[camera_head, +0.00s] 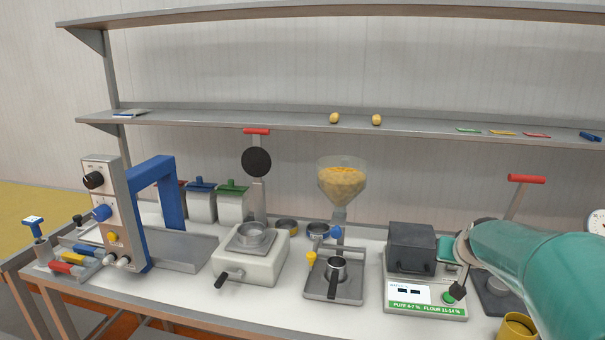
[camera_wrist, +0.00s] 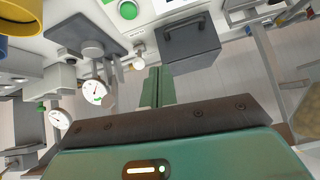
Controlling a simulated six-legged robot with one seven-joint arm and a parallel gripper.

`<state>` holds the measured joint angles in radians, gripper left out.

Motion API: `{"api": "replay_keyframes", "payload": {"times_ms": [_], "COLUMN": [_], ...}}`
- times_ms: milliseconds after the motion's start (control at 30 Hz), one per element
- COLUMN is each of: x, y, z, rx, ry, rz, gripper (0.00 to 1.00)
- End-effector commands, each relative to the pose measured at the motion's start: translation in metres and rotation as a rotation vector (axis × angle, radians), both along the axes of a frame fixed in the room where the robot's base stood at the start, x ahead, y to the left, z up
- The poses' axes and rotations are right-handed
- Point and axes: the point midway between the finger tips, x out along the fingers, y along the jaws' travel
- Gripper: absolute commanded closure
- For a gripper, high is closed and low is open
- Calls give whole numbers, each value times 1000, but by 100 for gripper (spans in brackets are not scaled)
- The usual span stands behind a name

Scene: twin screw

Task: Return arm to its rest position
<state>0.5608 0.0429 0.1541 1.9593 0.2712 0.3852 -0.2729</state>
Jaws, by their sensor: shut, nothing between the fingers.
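My teal arm (camera_head: 535,268) reaches in from the right edge of the head view, over the right end of the counter. My gripper (camera_wrist: 158,82) shows in the wrist view with its two green fingers together and nothing between them. In the head view its end is small and partly hidden near the dark grey box (camera_head: 411,246). That box also shows in the wrist view (camera_wrist: 189,46), just beyond the fingertips and apart from them in that picture. The arm hides part of the counter's right end.
The box stands on a scale-like unit with a green button (camera_head: 449,297). A hopper of yellow pieces (camera_head: 341,183), a white press (camera_head: 247,258) and a blue-framed machine (camera_head: 118,215) stand to the left. A yellow cup (camera_head: 516,327) is below my arm. Shelves (camera_head: 230,120) run behind.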

Motion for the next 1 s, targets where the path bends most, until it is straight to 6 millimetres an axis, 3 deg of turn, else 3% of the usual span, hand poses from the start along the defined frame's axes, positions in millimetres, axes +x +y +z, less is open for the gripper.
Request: {"api": "replay_keyframes", "payload": {"times_ms": [33,200,300,500,700,833,1000], "x": [-15,-73,-112,-194,-256,-270,-271], "y": [29,101,136,185,207,210,210], "z": [10,22,23,15,-2,-8,-9], "rx": [-6,-9,-11,-15,-18,-19,-19], "ry": [14,88,130,209,270,287,290], "rz": [38,133,181,264,318,329,329], "gripper": [100,100,100,100,100,100,100]}}
